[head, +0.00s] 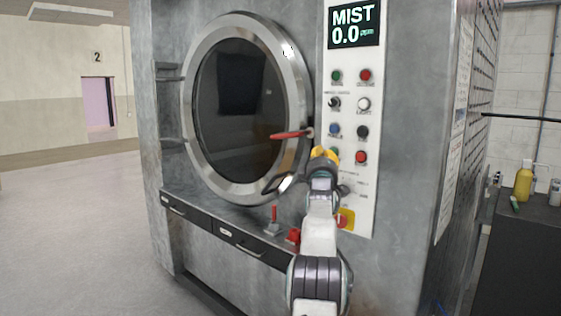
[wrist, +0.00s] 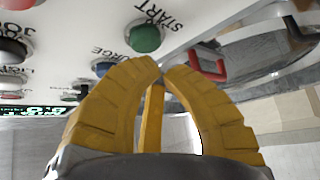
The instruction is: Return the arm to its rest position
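My gripper (head: 324,155) is raised in front of the white control panel (head: 362,205) of the washer. In the wrist view, its yellow fingers (wrist: 162,68) curve inward and their tips meet, with nothing seen held between them. The green START button (wrist: 146,38) is just beyond the fingertips in that view; I cannot tell whether they touch it. The arm reaches up from the bottom of the head view, hiding part of the lower panel.
The round door (head: 238,110) looks shut, with a red handle (head: 290,134) left of my gripper. A red lever (head: 274,217) stands on the ledge below. The display (head: 352,25) reads MIST 0.0. A dark bench (head: 530,230) with a yellow bottle (head: 524,180) is at right. Open floor lies left.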

